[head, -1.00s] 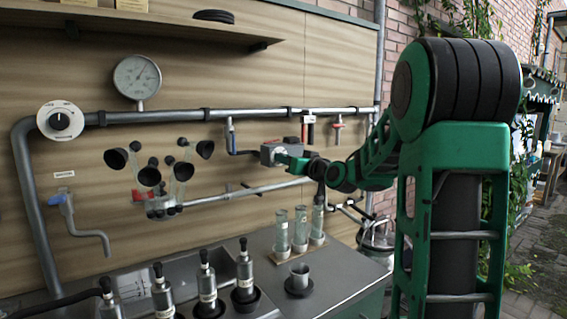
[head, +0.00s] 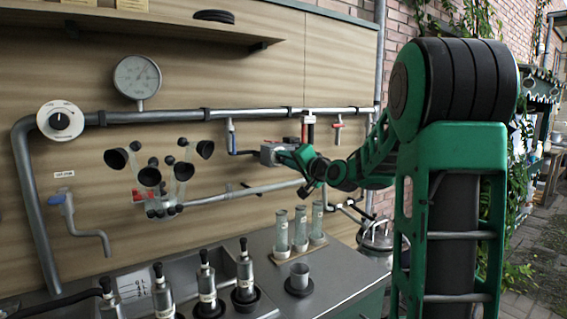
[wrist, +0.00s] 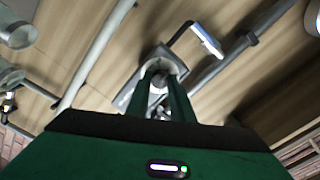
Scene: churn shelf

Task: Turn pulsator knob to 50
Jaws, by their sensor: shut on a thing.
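The pulsator is a grey box (head: 269,154) on the wall below the long pipe, in the middle of the head view. In the wrist view its grey plate (wrist: 138,92) lies behind my fingers, with the small round knob (wrist: 160,82) between them. My gripper (head: 285,154) reaches the box from the right and is shut on the knob. It also shows in the wrist view (wrist: 160,76). The knob is mostly covered by the fingers, and I cannot read its scale or setting.
A white dial with a black knob (head: 60,121) and a round gauge (head: 138,78) are at the left. A blue-handled valve (head: 231,128) hangs close to the pulsator.

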